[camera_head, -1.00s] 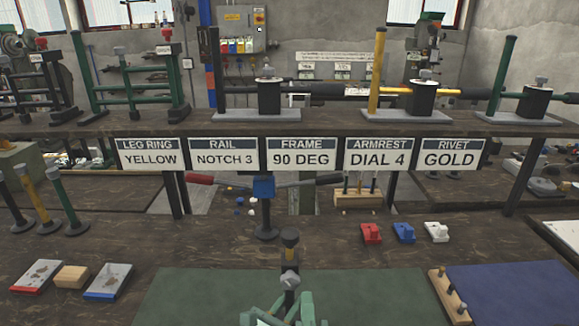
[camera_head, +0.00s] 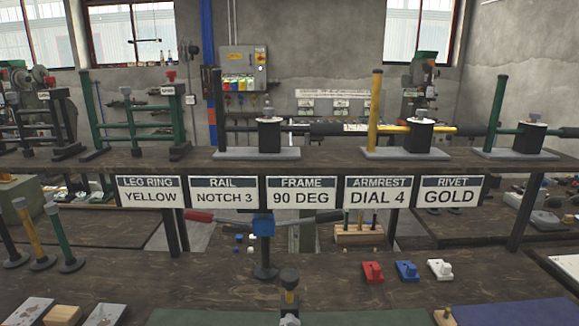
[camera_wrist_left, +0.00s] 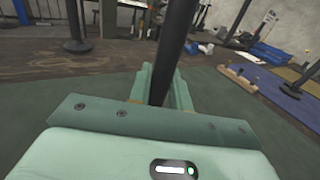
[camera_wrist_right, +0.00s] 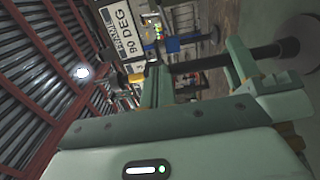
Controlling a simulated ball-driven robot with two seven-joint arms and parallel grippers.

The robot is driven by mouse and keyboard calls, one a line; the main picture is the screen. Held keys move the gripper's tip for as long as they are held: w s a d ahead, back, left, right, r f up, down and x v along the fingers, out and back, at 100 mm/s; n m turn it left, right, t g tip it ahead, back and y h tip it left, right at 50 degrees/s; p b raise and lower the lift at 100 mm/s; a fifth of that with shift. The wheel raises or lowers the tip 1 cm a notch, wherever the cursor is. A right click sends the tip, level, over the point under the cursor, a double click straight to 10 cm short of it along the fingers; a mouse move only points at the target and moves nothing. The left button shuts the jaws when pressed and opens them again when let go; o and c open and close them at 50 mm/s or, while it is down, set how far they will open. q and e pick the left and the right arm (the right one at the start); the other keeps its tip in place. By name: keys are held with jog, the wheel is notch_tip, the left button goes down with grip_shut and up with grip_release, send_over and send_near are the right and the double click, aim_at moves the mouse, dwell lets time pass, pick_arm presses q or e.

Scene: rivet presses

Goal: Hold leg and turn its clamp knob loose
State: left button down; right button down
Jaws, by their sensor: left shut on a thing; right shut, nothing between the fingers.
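The dark leg (camera_wrist_left: 175,45) stands between my left gripper's fingers (camera_wrist_left: 162,82) in the left wrist view, and they are shut on it. In the head view only its top shows at the bottom edge, with a dark cap (camera_head: 289,277) above a grey clamp knob (camera_head: 289,319). In the right wrist view, a dark shaft (camera_wrist_right: 265,52), seemingly the same leg, ends in a round foot (camera_wrist_right: 300,32). My right gripper (camera_wrist_right: 155,78) is shut and empty, beside the leg. Whether it touches the knob cannot be seen. Neither gripper shows in the head view now.
A blue-headed stand with red and dark handles (camera_head: 264,228) stands behind the leg. Several spare posts (camera_head: 62,235) stand at left. Red (camera_head: 372,272), blue (camera_head: 406,270) and white (camera_head: 440,269) blocks sit at right. A sign shelf (camera_head: 330,158) spans the back.

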jog(key=shift+a+r, duration=0.1)
jog(key=shift+a, duration=0.05)
jog(key=shift+r, duration=0.2)
jog(key=shift+r, duration=0.9)
dwell(0.4)
jog(key=shift+r, duration=0.1)
